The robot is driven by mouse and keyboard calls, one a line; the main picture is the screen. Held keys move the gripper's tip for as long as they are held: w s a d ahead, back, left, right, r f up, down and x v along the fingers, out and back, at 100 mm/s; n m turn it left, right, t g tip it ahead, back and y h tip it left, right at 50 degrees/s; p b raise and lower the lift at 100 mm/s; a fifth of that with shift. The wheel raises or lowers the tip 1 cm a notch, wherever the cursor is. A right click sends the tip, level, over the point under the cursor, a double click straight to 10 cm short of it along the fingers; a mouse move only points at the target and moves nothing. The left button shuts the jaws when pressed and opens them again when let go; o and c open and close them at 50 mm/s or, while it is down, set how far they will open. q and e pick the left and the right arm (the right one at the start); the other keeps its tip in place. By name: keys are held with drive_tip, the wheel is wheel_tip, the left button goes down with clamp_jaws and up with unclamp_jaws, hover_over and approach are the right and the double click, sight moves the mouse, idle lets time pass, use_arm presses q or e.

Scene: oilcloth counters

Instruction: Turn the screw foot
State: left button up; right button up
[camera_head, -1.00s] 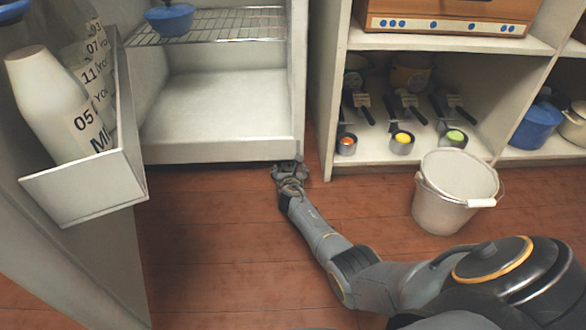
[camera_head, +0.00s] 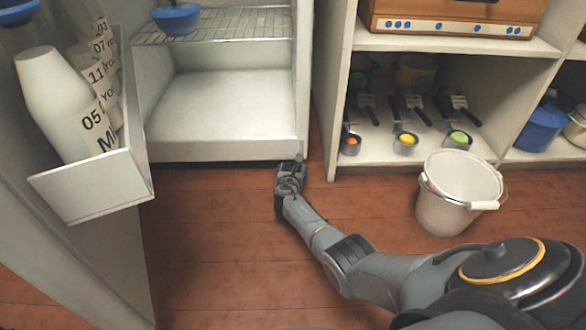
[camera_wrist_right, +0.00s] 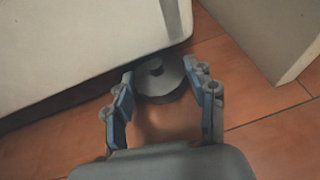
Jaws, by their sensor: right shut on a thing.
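The screw foot is a round grey disc (camera_wrist_right: 160,80) with a short stem, under the bottom corner of the white fridge (camera_wrist_right: 80,40). It shows in the right wrist view; in the head view my gripper hides it. My right gripper (camera_wrist_right: 163,88) has its two blue-padded fingers on either side of the disc, shut on it. In the head view my right gripper (camera_head: 290,168) is low at the fridge's front right corner (camera_head: 299,150). My left gripper is not in view.
The open fridge door with a bin of bottles (camera_head: 95,185) stands at the left. A white bucket (camera_head: 445,215) stands on the floor at the right. A shelf unit (camera_head: 425,155) with scoops is right of the fridge, across a narrow gap.

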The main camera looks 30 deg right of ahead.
drive_tip(key=o, duration=1.2)
drive_tip(key=shift+f, duration=0.15)
